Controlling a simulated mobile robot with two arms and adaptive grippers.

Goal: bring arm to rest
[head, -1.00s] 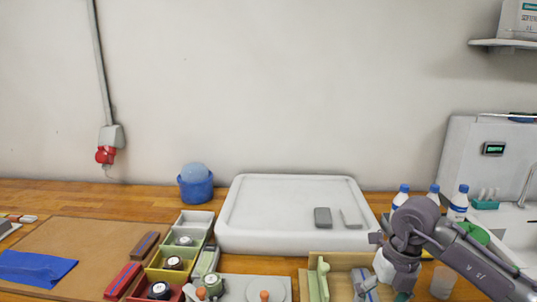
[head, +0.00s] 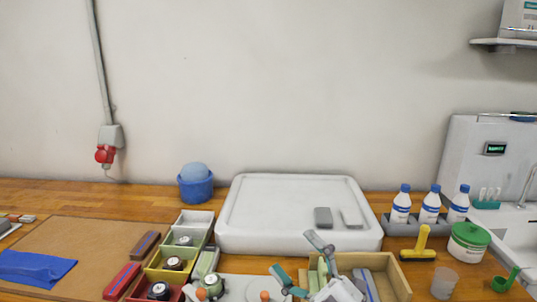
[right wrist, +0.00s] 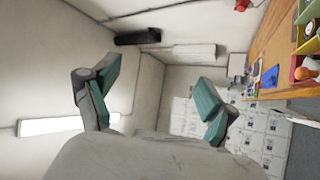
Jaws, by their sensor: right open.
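My right gripper (head: 293,254) is at the bottom centre of the head view, its two teal-padded fingers spread apart with nothing between them. It shows in front of the white tray and the wooden box. The right wrist view also shows the open, empty gripper (right wrist: 157,70), with the room's walls beyond it and the bench far to the right. My left gripper is not in view.
The white tray (head: 285,228) holds two small grey-white pieces. The wooden box (head: 402,285) is right of my gripper, near a yellow-handled tool (head: 421,240), a clear cup (head: 444,281) and a green-lidded tub (head: 467,250). Coloured bins (head: 166,262) stand left.

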